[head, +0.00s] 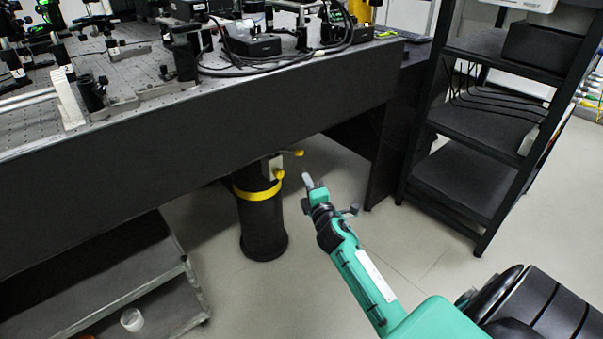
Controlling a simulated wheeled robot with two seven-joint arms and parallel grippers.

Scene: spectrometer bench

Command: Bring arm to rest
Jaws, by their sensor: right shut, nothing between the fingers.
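My right arm (363,275) is green and reaches in from the lower right. Its gripper (307,182) is shut and empty. It hangs in front of the dark optical bench, below the tabletop edge and over the floor. It appears apart from the bench leg on its left. My left gripper is not in view.
The optical bench (250,110) carries several mounts, cables and posts. A black bench leg (262,222) with a yellow band stands below it. A low grey cart (130,270) holds a white cup (132,320). A black shelf rack (465,178) stands right. Floor between is clear.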

